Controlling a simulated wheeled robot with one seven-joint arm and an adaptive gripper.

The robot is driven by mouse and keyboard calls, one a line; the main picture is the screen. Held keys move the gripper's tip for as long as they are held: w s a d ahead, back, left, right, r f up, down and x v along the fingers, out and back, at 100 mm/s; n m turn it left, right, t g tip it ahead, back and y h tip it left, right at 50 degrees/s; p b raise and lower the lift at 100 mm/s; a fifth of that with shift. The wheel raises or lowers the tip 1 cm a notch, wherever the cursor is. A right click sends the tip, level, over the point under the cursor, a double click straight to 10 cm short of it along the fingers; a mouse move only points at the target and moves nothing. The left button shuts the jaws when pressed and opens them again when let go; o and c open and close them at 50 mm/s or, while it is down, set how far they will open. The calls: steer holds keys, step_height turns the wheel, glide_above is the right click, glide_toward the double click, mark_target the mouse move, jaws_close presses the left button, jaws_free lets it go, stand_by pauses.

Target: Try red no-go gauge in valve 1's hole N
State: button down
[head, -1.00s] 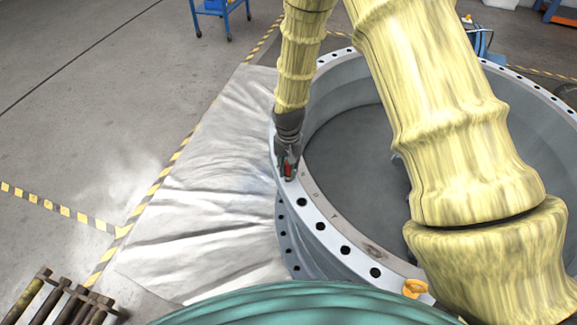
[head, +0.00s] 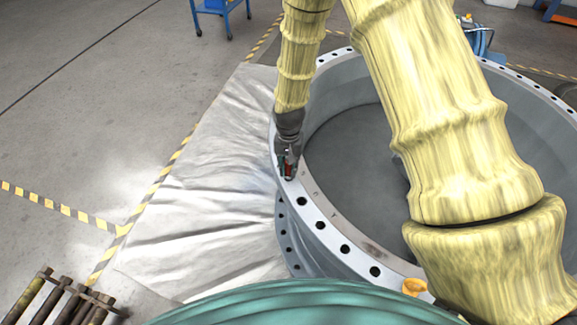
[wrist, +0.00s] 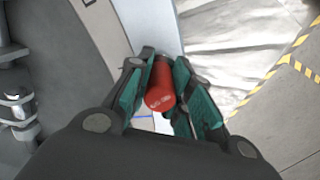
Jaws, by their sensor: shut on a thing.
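My gripper (head: 288,166) is shut on the red no-go gauge (wrist: 160,86). In the wrist view the gauge is a red cylinder between the two teal finger pads, its end with small lettering facing the camera. In the head view only a small red part of it shows, at the flange. The gripper is over the left rim of the large grey valve (head: 322,222), whose flange carries a ring of dark holes. The gauge's far end and the hole under it are hidden, so I cannot tell whether it is in a hole. Faint letters mark the rim near the gripper.
A crumpled silver sheet (head: 205,195) lies on the floor left of the valve. An orange eyebolt (head: 415,287) stands on the near rim. A rack of rods (head: 68,300) is at the lower left. Open floor lies at the far left.

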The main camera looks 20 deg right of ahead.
steer(key=shift+f, duration=0.5)
stand_by(0.9)
steer(key=shift+r, duration=0.15)
stand_by(0.5)
steer(key=shift+r+p, duration=2.4)
steer(key=shift+r, duration=0.75)
